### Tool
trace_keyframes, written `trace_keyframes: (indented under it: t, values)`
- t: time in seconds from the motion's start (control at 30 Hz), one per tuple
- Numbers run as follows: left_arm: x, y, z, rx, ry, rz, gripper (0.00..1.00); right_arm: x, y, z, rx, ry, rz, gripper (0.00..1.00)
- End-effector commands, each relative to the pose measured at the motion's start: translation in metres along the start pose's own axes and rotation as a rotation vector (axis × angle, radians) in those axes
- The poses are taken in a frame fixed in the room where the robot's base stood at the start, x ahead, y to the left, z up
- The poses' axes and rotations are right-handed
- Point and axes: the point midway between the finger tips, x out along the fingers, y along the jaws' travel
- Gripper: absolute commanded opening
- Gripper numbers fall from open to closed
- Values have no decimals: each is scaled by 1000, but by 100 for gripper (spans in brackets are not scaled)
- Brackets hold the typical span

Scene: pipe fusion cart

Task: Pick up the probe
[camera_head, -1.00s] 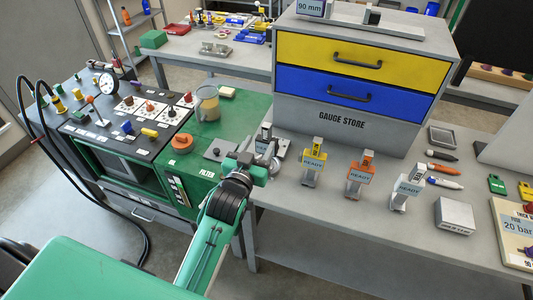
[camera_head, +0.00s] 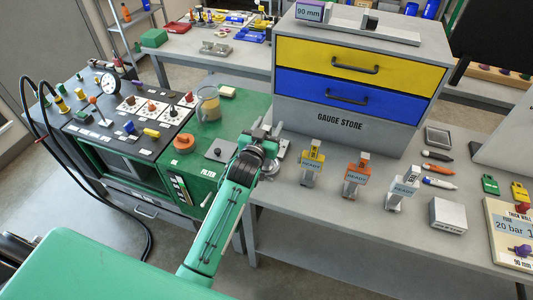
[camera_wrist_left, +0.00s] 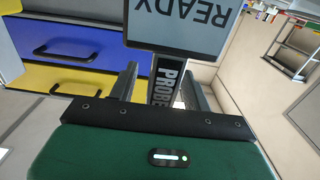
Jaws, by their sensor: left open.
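The probe (camera_wrist_left: 166,80) shows in the left wrist view as a dark upright piece lettered PROBE, below a grey READY sign (camera_wrist_left: 182,25). My left gripper (camera_wrist_left: 160,88) has its two fingers apart, one on each side of the probe. The jaws are open; I cannot tell whether either finger touches it. In the head view my left gripper (camera_head: 266,130) is over the left end of the grey bench and hides most of the probe. My right gripper is not in view.
Three stands with yellow (camera_head: 312,157), orange (camera_head: 356,170) and white (camera_head: 403,186) tops stand in a row to the right. The gauge store cabinet (camera_head: 340,122) is behind. A glass jug (camera_head: 208,103) and an orange ring (camera_head: 184,143) are on the green cart at left.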

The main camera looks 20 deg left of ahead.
Motion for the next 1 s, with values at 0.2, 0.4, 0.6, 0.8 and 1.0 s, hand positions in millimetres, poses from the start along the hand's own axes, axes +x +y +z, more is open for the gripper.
trace_keyframes:
  t: [0.2,0.4,0.6,0.8,1.0]
  values:
    - [1,0,0,0,0,0,49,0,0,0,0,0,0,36]
    - [1,0,0,0,0,0,12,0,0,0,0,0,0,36]
    - [1,0,-1,0,2,0,0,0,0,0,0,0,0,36]
    - [1,0,-1,0,2,0,0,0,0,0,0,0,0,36]
    - [1,0,-11,1,5,0,0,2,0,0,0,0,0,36]
